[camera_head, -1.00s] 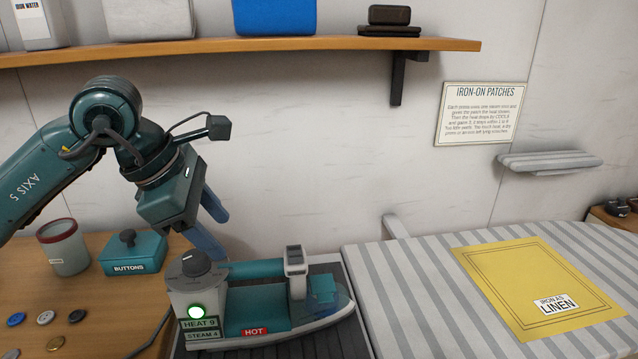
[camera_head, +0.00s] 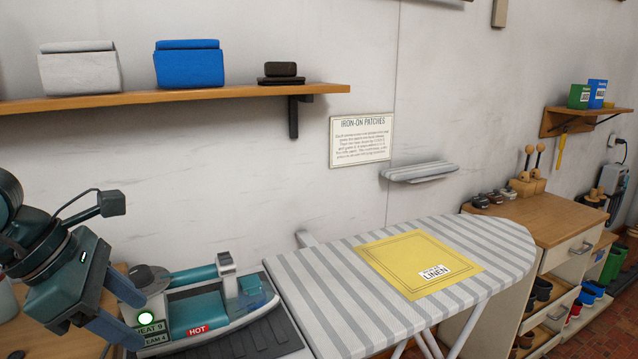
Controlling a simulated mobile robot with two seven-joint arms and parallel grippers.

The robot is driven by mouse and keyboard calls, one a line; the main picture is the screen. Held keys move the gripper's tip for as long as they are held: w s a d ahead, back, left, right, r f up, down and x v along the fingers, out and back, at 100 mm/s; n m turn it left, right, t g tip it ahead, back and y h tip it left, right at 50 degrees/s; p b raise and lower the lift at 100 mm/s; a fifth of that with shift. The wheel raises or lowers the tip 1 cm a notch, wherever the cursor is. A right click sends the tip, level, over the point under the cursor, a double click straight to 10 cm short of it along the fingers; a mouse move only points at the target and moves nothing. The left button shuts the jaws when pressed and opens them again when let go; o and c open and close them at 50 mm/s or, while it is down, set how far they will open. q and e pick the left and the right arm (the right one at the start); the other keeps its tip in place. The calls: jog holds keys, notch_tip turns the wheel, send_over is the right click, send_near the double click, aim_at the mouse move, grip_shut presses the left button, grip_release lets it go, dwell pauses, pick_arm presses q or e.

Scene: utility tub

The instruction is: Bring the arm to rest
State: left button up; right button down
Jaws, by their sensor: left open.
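My left gripper (camera_head: 130,316) is open and empty at the lower left, its two blue-grey fingers apart and pointing down to the right. It is beside the heel of the teal and grey iron (camera_head: 195,306); I cannot tell whether they touch. The iron stands on a dark ridged rest (camera_head: 262,340) at the left end of the ironing board. A green-white light glows on its heel above labels reading HEAT 9 and STEAM 4, partly cut by a finger. A red HOT label is on its side. My right gripper is not in view.
The striped ironing board (camera_head: 315,295) holds a yellow cloth (camera_head: 385,262) labelled LINEN. A wall shelf (camera_head: 200,98) with boxes is above the arm. A small striped board (camera_head: 418,172) juts from the wall. A wooden cabinet (camera_head: 545,222) stands at the right.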

pick_arm(q)
jog(key=s+d+r+n+g+h+p, duration=0.1)
jog(key=s+d+n+g+h+p, duration=0.15)
jog(key=d+n+h, duration=0.95)
jog(key=w+f+n+t+y+p, duration=0.1)
jog(key=w+f+n+t+y, duration=0.2)
jog(key=f+n+t, duration=0.65)
jog(key=w+f+n+t+y+p, duration=0.1)
jog(key=w+f+n+t+y, duration=0.2)
jog(key=n+t, duration=0.75)
jog(key=s+a+f+n+g+y, duration=0.1)
jog(key=s+f+n+g+y, duration=0.2)
jog(key=f, duration=0.6)
jog(key=s+a+f+n+g+y+p, duration=0.1)
jog(key=s+f+n+g+y, duration=0.3)
jog(key=s+f+n+g, duration=0.3)
notch_tip(320, 180, down, 3)
jog(key=s+n, duration=0.2)
jog(key=n, duration=0.2)
jog(key=shift+s+a+f+n, duration=0.15)
jog(key=shift+a+n, duration=0.15)
jog(key=shift+a, duration=0.1)
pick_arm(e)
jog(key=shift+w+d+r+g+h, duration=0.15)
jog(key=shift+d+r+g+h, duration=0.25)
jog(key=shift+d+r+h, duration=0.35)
